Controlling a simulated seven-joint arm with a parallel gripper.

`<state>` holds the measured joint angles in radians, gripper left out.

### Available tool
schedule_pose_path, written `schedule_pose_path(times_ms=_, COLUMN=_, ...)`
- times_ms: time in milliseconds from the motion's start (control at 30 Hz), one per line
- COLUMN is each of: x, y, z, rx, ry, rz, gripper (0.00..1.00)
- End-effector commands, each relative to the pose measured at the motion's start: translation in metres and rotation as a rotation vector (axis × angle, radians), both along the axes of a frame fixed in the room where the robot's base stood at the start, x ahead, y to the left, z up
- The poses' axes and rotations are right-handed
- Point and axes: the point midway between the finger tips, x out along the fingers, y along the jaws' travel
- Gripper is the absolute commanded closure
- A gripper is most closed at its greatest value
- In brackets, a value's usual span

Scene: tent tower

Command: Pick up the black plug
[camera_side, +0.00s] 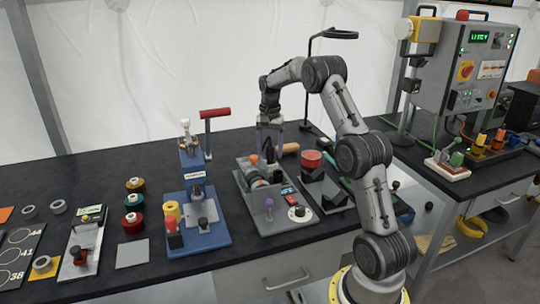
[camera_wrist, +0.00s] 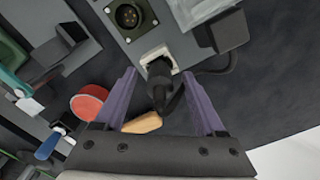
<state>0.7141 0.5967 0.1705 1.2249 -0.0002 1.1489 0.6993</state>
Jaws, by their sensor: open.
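The black plug (camera_wrist: 159,88) is in the wrist view, at a pale rectangular socket (camera_wrist: 156,60) on a grey panel. A black cable runs from it to the right. My gripper (camera_wrist: 160,76) is open, with one purple finger on each side of the plug and visible gaps between. In the side view my gripper (camera_side: 270,138) points down over the back of a grey fixture (camera_side: 283,222). The plug is small and partly hidden between the fingers there. How deep it sits in the socket cannot be told.
A round multi-pin connector (camera_wrist: 128,15) and a black box (camera_wrist: 222,32) flank the socket. A red round part (camera_wrist: 89,102) and a wooden handle (camera_wrist: 142,123) are close by. A blue press (camera_side: 194,185) stands left of the fixture.

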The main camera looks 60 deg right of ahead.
Motion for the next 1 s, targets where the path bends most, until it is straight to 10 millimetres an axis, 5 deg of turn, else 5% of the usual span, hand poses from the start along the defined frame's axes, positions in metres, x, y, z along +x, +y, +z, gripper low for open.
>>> schedule_pose_path(times_ms=67, x=0.000, y=0.000, z=0.000, rx=0.000, ry=0.000, rz=0.000, gripper=0.32)
schedule_pose_path(times_ms=433, x=0.000, y=0.000, z=0.001, rx=0.000, ry=0.000, rz=0.000, gripper=0.98)
schedule_pose_path(times_ms=1000, x=0.000, y=-0.001, z=0.014, rx=-0.002, ry=-0.002, rz=0.000, gripper=1.00)
